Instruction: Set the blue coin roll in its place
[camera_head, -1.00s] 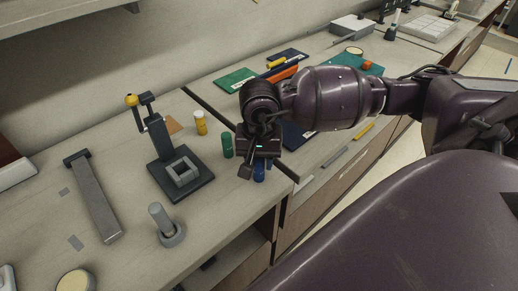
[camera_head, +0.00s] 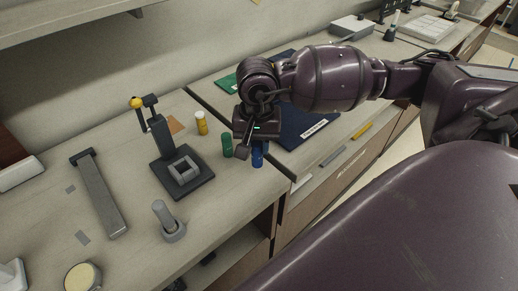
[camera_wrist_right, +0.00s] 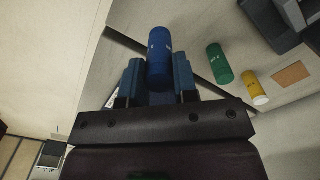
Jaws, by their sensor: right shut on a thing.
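The blue coin roll (camera_head: 257,156) is upright at the front right of the counter, partly hidden behind my right gripper in the head view. My right gripper (camera_head: 252,152) is shut on it. In the right wrist view the blue roll (camera_wrist_right: 159,58) stands between the two blue-looking fingers (camera_wrist_right: 158,82). Whether its base touches the counter is hard to tell. A green coin roll (camera_head: 227,146) stands just left of the gripper, and a yellow roll (camera_head: 201,123) stands farther back. My left gripper is in neither view.
A dark press with a square base (camera_head: 184,174) stands left of the rolls. A grey peg in a round holder (camera_head: 165,217) and a long grey bar (camera_head: 98,195) are farther left. A dark blue labelled mat (camera_head: 306,127) lies right of the counter seam. An orange-brown square (camera_head: 175,126) lies behind.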

